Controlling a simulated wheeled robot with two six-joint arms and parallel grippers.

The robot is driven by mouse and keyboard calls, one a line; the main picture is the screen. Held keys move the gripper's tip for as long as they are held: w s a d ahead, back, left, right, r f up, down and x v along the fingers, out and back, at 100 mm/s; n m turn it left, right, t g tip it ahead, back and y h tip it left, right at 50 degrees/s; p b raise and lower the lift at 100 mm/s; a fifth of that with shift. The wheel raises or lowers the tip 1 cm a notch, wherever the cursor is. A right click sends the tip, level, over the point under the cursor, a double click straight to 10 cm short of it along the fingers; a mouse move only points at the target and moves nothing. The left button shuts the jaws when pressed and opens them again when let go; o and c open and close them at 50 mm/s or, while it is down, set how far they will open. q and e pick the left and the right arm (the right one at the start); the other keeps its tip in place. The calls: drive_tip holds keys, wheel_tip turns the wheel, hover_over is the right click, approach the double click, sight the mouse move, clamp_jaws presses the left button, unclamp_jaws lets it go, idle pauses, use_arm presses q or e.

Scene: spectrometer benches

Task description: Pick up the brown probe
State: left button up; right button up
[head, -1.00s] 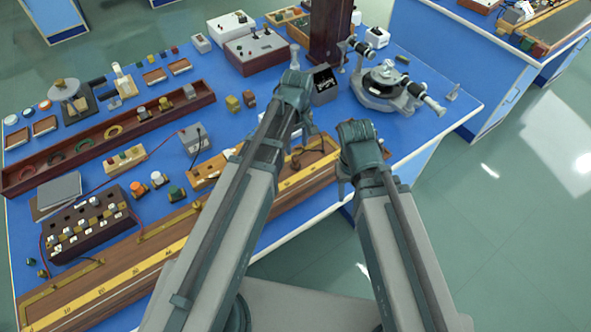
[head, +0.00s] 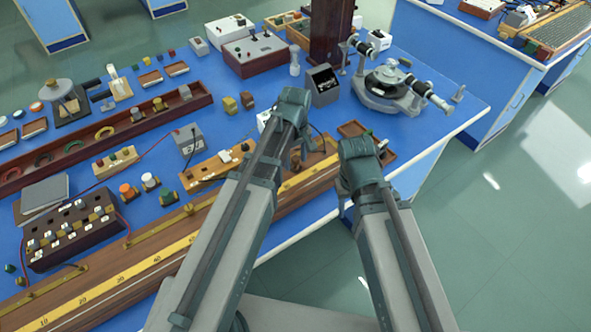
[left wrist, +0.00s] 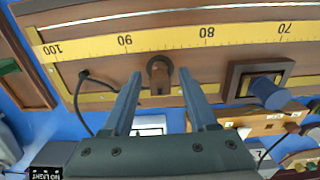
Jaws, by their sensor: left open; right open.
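A small brown piece, which looks like the brown probe (left wrist: 159,70), stands on the long wooden scale board (left wrist: 185,70) near the 90 mark in the left wrist view. My left gripper (left wrist: 160,78) is open, with one finger on each side of it; I cannot tell whether they touch it. In the head view my left gripper (head: 296,152) points down over the board's right part, and its arm hides the probe there. My right gripper (head: 345,185) is open, near the table's front edge.
A blue-knobbed dark block (left wrist: 268,90) sits on the board right of the probe in the left wrist view. A black cable lies left of it. A spectrometer (head: 392,85) and dark display box (head: 323,85) stand behind. Floor lies beyond the table edge.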

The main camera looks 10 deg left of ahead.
use_arm(q)
clamp_jaws()
drive_tip(key=shift+r, duration=0.1)
use_arm(e)
drive_tip(key=shift+r, duration=0.15)
idle(0.3)
